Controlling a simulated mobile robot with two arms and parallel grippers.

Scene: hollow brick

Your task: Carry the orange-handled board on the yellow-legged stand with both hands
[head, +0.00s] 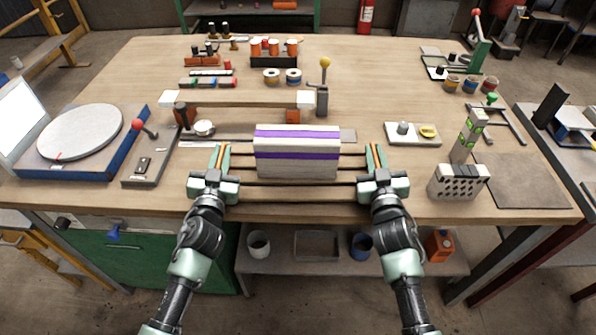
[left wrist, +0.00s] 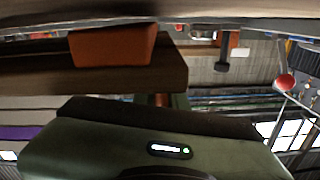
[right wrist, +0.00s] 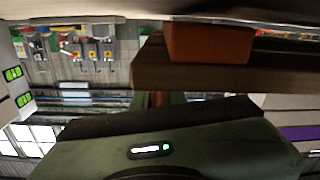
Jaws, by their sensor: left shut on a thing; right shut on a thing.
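The board (head: 290,191) is a slatted wooden carrier at the near edge of the workbench, between my two grippers. A white block (head: 297,157) with purple stripes sits on it. My left gripper (head: 220,158) is shut on its left end, and my right gripper (head: 375,158) on its right end. An orange handle part shows in the left wrist view (left wrist: 113,45) and in the right wrist view (right wrist: 208,43). Yellow legs show at the lower left (head: 28,240) and on a frame at the upper left (head: 70,55); I cannot tell which is the stand.
A long bar on supports (head: 250,99) stands behind the block. A turntable (head: 80,132) and a red-knobbed lever (head: 138,125) are at left. A perforated block (head: 458,182) stands right of my right gripper. A green cabinet (head: 150,262) is below the bench.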

